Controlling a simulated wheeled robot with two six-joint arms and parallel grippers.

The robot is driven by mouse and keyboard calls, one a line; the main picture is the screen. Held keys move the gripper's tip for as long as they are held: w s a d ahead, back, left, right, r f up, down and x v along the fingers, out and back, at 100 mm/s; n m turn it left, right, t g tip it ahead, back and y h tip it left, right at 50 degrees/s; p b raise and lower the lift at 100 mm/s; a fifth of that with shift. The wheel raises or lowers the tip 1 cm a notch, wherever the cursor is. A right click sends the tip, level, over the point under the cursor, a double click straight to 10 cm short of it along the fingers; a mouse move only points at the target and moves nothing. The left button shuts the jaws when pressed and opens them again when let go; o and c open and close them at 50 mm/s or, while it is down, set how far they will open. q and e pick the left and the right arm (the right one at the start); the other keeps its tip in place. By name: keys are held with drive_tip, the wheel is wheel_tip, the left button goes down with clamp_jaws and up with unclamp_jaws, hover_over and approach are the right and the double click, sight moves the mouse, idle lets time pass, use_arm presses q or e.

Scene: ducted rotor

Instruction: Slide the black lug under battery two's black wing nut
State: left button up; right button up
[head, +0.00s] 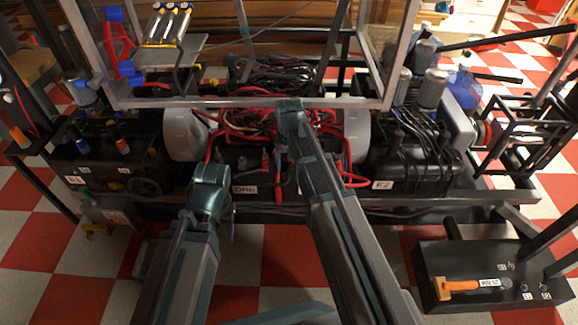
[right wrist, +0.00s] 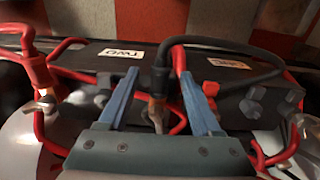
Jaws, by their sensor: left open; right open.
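Battery two (right wrist: 90,58), labelled TWO, lies across the upper left of the right wrist view. A thick black cable arches down beside it to the black lug (right wrist: 160,82), which hangs between the fingers of my right gripper (right wrist: 159,74). These fingers are open, one on each side of the lug. A brownish metal piece shows under the black sleeve, low between the fingers; I cannot make out the black wing nut there. In the head view my left gripper (head: 212,182) is in front of battery one (head: 245,189); its fingers are mostly hidden.
A red lug (right wrist: 38,75) and a metal wing nut (right wrist: 44,106) stand at the left of the right wrist view. Red cables run close around my right fingers.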

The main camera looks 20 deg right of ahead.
wheel_tip(320, 180, up, 14)
drive_tip(key=p, duration=1.3)
drive_tip(key=shift+f, duration=0.15)
